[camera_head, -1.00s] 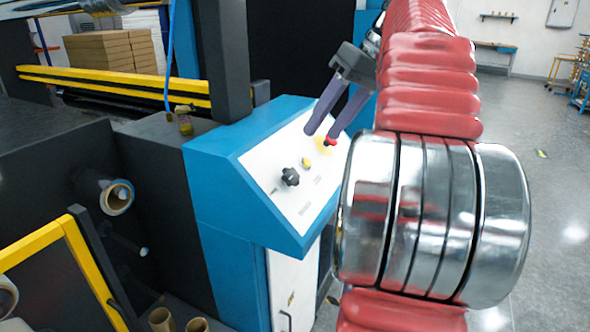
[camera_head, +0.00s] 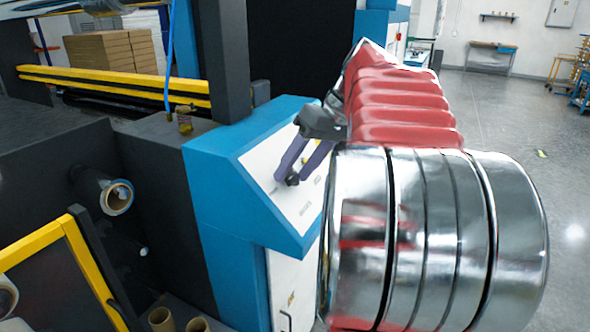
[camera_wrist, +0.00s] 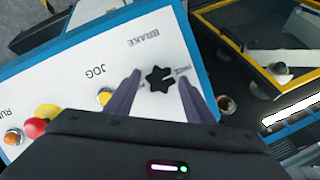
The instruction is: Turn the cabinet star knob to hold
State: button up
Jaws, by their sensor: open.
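The black star knob (camera_wrist: 159,79) sits on the white panel of the blue cabinet (camera_head: 213,165). In the head view the knob (camera_head: 292,180) shows small and dark between my fingertips. My gripper (camera_wrist: 160,76) is open, with one grey-purple finger on each side of the knob in the wrist view. I cannot tell whether the fingers touch it. Small print beside the knob is partly covered by a finger and not readable.
In the wrist view the panel reads BRAKE, JOG and RUN upside down. A yellow button (camera_wrist: 104,96), a red mushroom button (camera_wrist: 36,127) on yellow and an orange-topped button (camera_wrist: 13,137) lie left of the knob. A yellow-framed machine guard (camera_head: 75,255) stands left of the cabinet.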

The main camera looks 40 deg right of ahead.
jog(key=shift+c, duration=0.7)
jog(key=c, duration=0.9)
jog(key=shift+a, duration=0.2)
jog(key=shift+c, duration=0.2)
jog(key=shift+d, duration=0.15)
